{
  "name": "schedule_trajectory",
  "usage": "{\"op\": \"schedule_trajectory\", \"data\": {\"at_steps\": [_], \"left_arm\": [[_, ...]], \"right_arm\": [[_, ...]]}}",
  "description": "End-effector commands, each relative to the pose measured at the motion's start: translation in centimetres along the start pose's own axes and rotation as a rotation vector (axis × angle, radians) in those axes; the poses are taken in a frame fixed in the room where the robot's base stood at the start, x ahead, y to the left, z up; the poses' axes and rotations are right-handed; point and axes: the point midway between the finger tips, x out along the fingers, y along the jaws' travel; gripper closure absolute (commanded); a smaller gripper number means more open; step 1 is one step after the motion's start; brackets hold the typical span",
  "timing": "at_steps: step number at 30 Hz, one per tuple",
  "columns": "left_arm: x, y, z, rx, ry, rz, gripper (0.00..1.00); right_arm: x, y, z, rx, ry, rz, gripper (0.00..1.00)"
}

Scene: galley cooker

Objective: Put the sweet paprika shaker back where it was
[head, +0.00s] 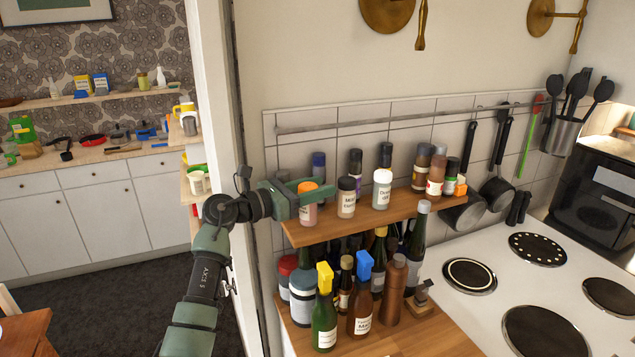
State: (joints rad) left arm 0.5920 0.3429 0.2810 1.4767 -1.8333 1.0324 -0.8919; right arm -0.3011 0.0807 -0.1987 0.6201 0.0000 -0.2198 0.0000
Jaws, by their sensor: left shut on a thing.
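A shaker with an orange cap, a white label and reddish contents (308,208) is at the left end of the upper spice shelf (345,224). I take it for the sweet paprika shaker; its label is too small to read surely. My left gripper (307,191) comes in from the left and is shut on its upper part. The shaker is upright, with its base at or just above the shelf; I cannot tell if it touches. My right gripper is not in view.
A dark-capped shaker (346,197) and a white-capped shaker (382,188) stand to the right along the front. Several taller jars stand behind. Bottles, including a green one with a yellow top (324,315), crowd the lower level. The hob (500,270) is at right.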

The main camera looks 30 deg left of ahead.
Motion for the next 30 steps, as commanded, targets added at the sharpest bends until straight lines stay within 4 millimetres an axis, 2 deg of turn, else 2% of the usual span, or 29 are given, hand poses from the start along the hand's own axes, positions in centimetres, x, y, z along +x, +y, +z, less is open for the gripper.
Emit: {"op": "schedule_trajectory", "data": {"at_steps": [8, 9, 10, 11, 22, 26, 30], "left_arm": [[0.0, 0.0, -0.4, 0.001, 0.001, 0.000, 1.00], [0.0, 0.0, -0.2, 0.001, 0.001, -0.001, 0.49], [0.0, 0.0, -0.2, 0.001, 0.001, -0.001, 0.40], [0.0, 0.0, -0.2, 0.001, 0.001, -0.001, 0.38], [-0.2, 0.0, -0.2, 0.001, 0.001, 0.000, 0.38], [-2.0, 0.1, -0.5, 0.004, 0.003, 0.003, 0.38], [-5.0, 0.1, -0.7, 0.005, 0.004, 0.003, 0.38]], "right_arm": [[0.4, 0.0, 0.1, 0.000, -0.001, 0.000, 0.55], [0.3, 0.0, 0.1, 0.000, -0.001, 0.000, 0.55], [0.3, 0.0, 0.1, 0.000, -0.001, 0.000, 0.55], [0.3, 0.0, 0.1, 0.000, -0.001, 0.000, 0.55], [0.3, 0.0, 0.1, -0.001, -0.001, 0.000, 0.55], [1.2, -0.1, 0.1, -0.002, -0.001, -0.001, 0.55], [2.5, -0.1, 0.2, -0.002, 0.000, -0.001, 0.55]]}}
